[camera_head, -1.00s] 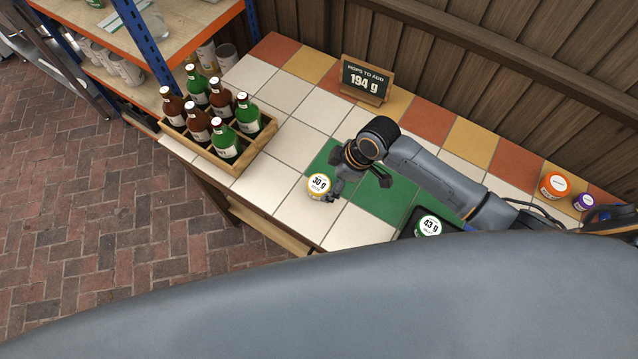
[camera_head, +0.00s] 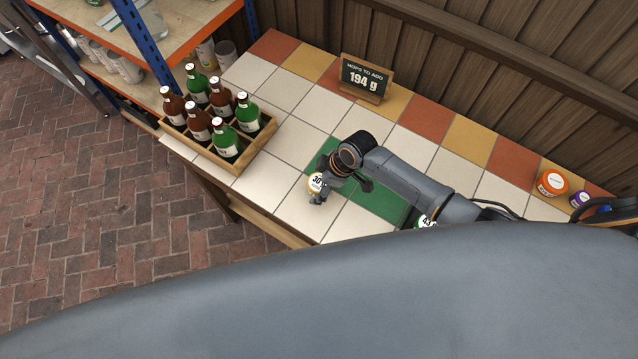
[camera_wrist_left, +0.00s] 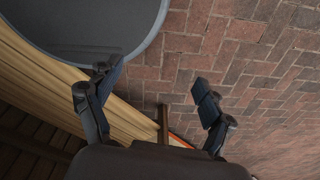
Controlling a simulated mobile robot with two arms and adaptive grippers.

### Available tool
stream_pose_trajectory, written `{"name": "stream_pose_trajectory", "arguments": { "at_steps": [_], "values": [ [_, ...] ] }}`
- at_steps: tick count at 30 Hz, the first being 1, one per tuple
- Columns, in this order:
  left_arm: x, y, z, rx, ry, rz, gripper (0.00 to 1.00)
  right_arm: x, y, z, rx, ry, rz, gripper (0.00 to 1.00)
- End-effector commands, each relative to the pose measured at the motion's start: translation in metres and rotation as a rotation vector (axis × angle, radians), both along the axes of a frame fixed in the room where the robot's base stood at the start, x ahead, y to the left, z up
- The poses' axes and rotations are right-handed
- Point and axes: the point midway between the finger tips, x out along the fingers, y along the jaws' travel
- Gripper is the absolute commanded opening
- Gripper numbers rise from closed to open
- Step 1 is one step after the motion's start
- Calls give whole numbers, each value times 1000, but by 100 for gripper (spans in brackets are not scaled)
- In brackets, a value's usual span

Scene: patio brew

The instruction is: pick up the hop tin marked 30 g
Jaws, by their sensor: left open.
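The hop tin marked 30 g (camera_head: 315,181), with a yellow rim and white label, stands on the white tiles left of the green tile area in the head view. The gripper partly covers it. My right gripper (camera_head: 343,191) is over the counter at the tin, its fingers spread apart. One finger overlaps the tin in the picture; I cannot tell whether they touch. My left gripper (camera_wrist_left: 154,84) is open and empty in the left wrist view, above the brick floor. It does not show in the head view.
A green tin (camera_head: 425,221) is partly hidden by my right arm. An orange tin (camera_head: 551,183) and a purple tin (camera_head: 579,199) stand at right. A wooden crate (camera_head: 236,167) of bottles stands at left. A sign (camera_head: 365,78) reading 194 g stands at the back.

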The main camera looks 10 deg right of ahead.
Motion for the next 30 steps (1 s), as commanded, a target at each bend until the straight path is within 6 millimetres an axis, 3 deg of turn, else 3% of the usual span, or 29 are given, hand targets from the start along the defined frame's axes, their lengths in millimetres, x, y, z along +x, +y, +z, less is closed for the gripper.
{"name": "stream_pose_trajectory", "arguments": {
  "at_steps": [1,8,20,26,30],
  "values": [
    [3,0,0,0,-4,0,81,0,0,0,0,0,0,73],
    [14,-1,1,-3,-21,0,81,0,0,0,0,0,0,27],
    [13,-1,1,-3,-21,0,81,0,0,5,1,-1,1,27],
    [11,-1,-1,-2,-16,0,81,1,0,30,2,-4,2,27],
    [9,-1,-4,-2,-14,0,81,-19,0,52,1,-3,5,27]
  ]
}}
